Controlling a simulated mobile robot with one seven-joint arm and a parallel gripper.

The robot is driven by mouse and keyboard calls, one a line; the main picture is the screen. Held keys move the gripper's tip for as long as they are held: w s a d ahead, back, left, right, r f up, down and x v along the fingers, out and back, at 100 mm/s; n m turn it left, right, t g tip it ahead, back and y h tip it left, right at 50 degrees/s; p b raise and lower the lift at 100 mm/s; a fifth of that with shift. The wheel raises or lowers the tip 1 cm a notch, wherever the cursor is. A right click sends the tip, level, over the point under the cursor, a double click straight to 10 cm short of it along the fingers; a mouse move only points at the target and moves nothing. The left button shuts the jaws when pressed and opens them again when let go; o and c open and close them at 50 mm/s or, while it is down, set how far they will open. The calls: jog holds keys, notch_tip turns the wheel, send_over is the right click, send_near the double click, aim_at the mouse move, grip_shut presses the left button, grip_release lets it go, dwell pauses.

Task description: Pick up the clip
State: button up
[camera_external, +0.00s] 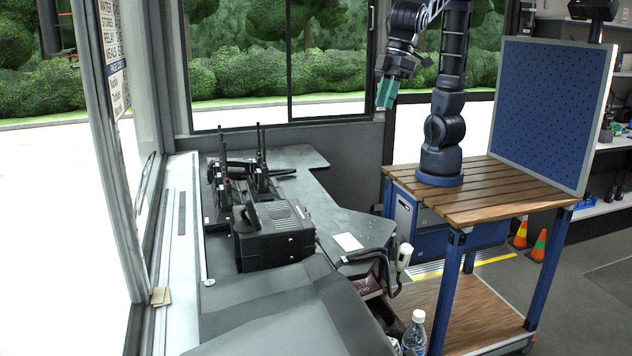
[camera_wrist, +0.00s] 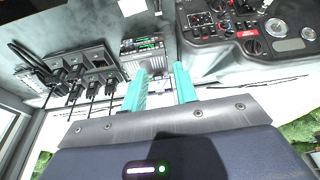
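I cannot make out a clip for certain in either view. My gripper (camera_external: 387,93) has teal fingers and hangs from the raised arm above the floor, left of the wooden cart and well above the desk. In the wrist view, the two teal fingers of my gripper (camera_wrist: 161,72) stand apart with nothing visible held between them. A small tan item (camera_external: 161,296) lies on the window ledge at the left, too small to identify.
My arm stands on a wooden-topped cart (camera_external: 478,200) with a blue pegboard (camera_external: 552,112). The grey desk (camera_external: 300,160) holds handheld radios (camera_external: 222,185), a black radio unit (camera_external: 275,235) and white paper (camera_external: 348,242). A bottle (camera_external: 415,335) stands at the front. The wrist view shows a gauge panel (camera_wrist: 235,30).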

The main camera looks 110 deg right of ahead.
jog(key=s+a+r+t, duration=0.1)
jog(key=s+a+r, duration=0.15)
jog(key=a, duration=0.45)
send_over(377, 321)
jog(key=s+a, duration=0.2)
jog(key=s, duration=0.1)
notch_tip(377, 321, down, 58)
jog(key=f, duration=0.1)
jog(key=shift+d+x, duration=0.15)
jog(key=shift+x, duration=2.5)
jog(key=shift+d+x, duration=0.1)
jog(key=shift+x, duration=2.55)
jog(key=shift+w, duration=0.1)
jog(key=shift+c, duration=0.4)
jog(key=c, duration=0.5)
